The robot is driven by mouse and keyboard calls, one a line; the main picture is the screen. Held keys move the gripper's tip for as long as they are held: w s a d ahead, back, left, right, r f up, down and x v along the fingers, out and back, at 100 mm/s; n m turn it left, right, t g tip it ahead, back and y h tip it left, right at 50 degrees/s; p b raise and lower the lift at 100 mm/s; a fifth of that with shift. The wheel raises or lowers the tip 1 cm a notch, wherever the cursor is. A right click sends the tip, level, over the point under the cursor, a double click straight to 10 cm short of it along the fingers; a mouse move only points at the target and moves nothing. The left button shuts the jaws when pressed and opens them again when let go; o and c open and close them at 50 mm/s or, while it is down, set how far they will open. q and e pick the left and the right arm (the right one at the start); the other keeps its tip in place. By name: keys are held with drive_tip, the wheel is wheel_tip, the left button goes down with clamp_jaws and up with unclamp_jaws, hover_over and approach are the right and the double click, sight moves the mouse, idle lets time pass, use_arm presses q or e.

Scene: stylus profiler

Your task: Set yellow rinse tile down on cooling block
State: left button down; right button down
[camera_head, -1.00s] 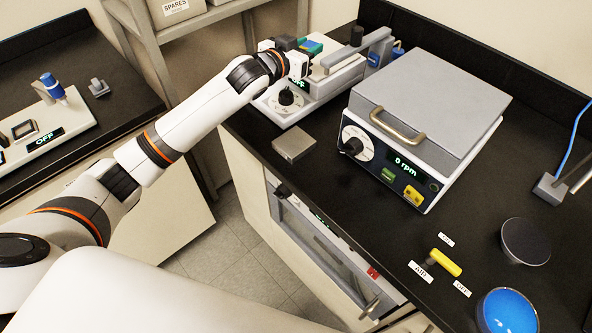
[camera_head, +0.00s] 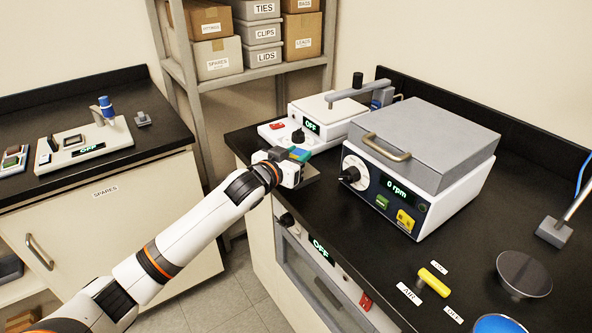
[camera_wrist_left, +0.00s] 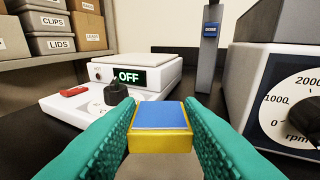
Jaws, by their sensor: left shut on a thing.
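The yellow rinse tile (camera_wrist_left: 160,140) has a blue top face and yellow sides. My left gripper (camera_wrist_left: 160,128) has teal ribbed fingers shut on its two sides. In the head view the blue top of the tile (camera_head: 299,154) shows at the end of my left arm, near the counter's front left corner. A flat grey block (camera_head: 312,173), which looks like the cooling block, lies just under the gripper and is partly hidden by it. Its surface also shows below the tile in the wrist view (camera_wrist_left: 160,168). I cannot tell whether tile and block touch. My right gripper is out of view.
A white stirrer-like device (camera_head: 318,110) with an OFF display stands behind the block. A grey-lidded spinner (camera_head: 425,140) reading 0 rpm stands to the right. A yellow-handled valve (camera_head: 433,283) and a dark disc (camera_head: 524,272) are farther right.

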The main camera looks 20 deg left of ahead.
use_arm(q)
wheel_tip(320, 180, down, 4)
drive_tip(key=shift+r, duration=0.1)
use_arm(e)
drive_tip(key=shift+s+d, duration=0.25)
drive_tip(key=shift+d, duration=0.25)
use_arm(q)
drive_tip(key=shift+s, duration=0.1)
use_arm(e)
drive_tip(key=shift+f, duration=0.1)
use_arm(q)
drive_tip(key=c, duration=1)
unclamp_jaws()
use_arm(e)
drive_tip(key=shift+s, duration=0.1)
